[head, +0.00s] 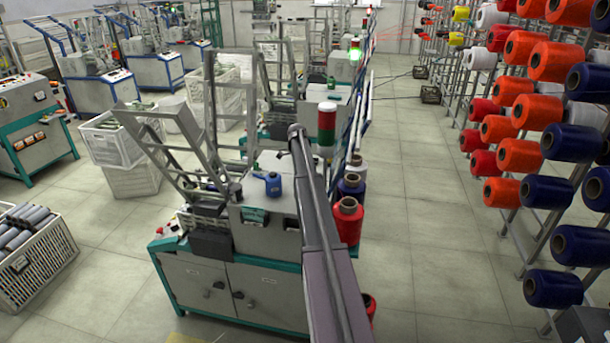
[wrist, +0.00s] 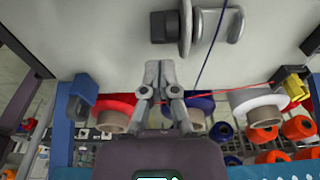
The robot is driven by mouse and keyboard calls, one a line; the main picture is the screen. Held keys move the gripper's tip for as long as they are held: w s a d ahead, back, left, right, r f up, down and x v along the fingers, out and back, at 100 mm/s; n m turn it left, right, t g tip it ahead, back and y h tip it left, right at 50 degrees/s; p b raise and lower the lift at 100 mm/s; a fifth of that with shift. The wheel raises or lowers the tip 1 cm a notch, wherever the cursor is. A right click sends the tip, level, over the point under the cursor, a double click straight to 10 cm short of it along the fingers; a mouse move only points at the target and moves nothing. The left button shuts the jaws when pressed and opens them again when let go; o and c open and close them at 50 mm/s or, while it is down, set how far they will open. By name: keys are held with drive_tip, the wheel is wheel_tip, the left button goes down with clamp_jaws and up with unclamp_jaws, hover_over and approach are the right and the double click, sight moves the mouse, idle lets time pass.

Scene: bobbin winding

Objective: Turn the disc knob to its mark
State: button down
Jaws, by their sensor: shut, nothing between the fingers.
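In the wrist view, my gripper (wrist: 160,68) is shut and empty, its two fingertips close together. Just above it in the picture, a round grey metal disc (wrist: 186,24) stands out from a pale machine panel (wrist: 95,25), with a black block at its left. This looks like the disc knob, but I cannot be sure. The fingertips are apart from it in the picture. I can make out no mark. In the head view, my arm crosses the winding machine (head: 262,225), and the gripper and knob cannot be made out there.
A bent metal hook (wrist: 235,25) stands right of the disc, and a dark blue thread (wrist: 208,55) runs past it. Yarn cones, including a white one (wrist: 258,103), lie behind my gripper. In the head view, a cone rack (head: 545,150) stands right, with clear floor (head: 430,230) between.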

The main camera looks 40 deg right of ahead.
drive_tip(key=shift+s+d+f+b, duration=0.1)
drive_tip(key=shift+f+b, duration=0.55)
drive_tip(key=shift+f, duration=0.15)
drive_tip(key=shift+s+d+f+b, duration=0.1)
drive_tip(key=shift+f+b, duration=0.55)
drive_tip(key=shift+f, duration=0.1)
